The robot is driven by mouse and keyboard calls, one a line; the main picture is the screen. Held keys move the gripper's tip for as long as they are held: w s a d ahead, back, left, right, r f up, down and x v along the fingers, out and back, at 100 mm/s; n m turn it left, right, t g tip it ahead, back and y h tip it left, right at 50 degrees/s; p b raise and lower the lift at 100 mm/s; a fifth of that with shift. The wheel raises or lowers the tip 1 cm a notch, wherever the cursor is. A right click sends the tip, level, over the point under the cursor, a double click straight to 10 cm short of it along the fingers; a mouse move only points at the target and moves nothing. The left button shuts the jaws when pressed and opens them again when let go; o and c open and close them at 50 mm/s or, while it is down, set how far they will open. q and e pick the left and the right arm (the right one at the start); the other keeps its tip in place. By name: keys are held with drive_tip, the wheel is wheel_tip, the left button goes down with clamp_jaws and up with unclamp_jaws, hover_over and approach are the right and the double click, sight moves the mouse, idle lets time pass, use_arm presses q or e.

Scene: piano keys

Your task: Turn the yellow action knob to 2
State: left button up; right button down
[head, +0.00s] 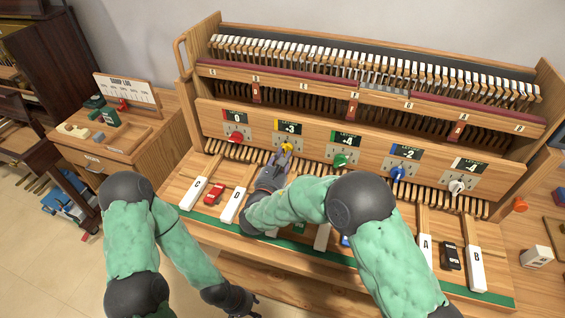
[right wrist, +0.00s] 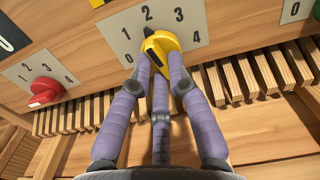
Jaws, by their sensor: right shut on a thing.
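The yellow action knob (head: 287,148) sits on a white dial plate on the wooden panel, second from the left. It also shows in the right wrist view (right wrist: 163,45). Its dark mark points up and left, roughly between the 1 and the 2. The small display (head: 290,128) above it seems to read 3. My right gripper (head: 284,156) has its purple-grey fingers closed around the knob; it shows in the right wrist view (right wrist: 160,70). My left gripper (head: 247,306) hangs low at the bottom of the head view, away from the panel; its fingers are unclear.
A red knob (head: 236,137) is left of the yellow one; green (head: 340,160), blue (head: 398,173) and white (head: 457,187) knobs are to the right. Wooden slats and lettered keys lie below. A side desk (head: 120,150) stands at left.

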drive_tip(key=shift+m+b, duration=0.8)
drive_tip(key=shift+m, duration=0.4)
drive_tip(key=c, duration=1.2)
unclamp_jaws()
drive_tip(key=shift+a, duration=0.1)
drive_tip(key=v, duration=1.2)
drive_tip(key=shift+r, duration=0.15)
